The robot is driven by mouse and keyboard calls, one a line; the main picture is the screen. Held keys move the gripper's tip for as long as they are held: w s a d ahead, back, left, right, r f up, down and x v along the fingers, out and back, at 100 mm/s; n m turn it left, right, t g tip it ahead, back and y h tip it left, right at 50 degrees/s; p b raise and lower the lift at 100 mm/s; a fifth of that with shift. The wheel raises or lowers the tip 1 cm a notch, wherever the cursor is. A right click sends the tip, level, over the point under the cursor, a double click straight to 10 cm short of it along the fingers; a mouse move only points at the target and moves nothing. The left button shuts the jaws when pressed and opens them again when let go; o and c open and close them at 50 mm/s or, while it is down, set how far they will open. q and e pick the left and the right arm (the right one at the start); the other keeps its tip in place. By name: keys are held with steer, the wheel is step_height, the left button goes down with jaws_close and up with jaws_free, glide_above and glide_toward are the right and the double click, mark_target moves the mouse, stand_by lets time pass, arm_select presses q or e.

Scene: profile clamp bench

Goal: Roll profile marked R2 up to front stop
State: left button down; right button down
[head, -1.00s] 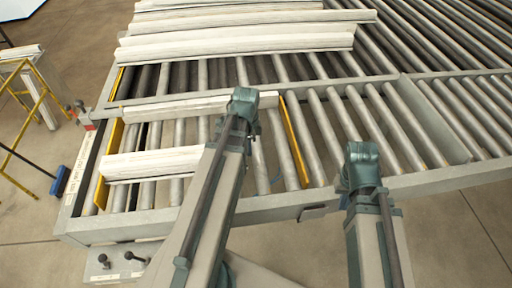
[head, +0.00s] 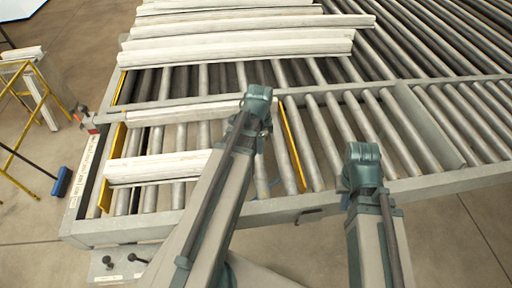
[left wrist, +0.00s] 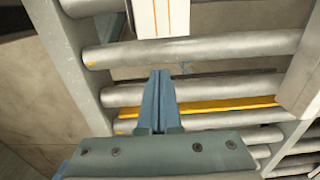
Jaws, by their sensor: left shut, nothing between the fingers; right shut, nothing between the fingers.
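Two white profiles lie across the rollers of the near lane in the head view. One profile (head: 185,113) lies beside the middle rail. The other profile (head: 150,167) is nearer to me. No R2 mark is legible. My left gripper (head: 260,122) is over the lane, right of the profiles; its fingertips are hidden in the head view. My right gripper (head: 360,178) is over the lane's near rail, empty.
Yellow bars (head: 113,165) (head: 292,145) stand at the left end and right of the profiles. More white profiles (head: 240,45) lie on the far rollers. Bare rollers (head: 335,125) lie to the right. A yellow trestle (head: 35,95) stands on the left floor.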

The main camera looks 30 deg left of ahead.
step_height(320, 180, up, 7)
steer(key=p, duration=0.5)
steer(key=shift+f, duration=0.15)
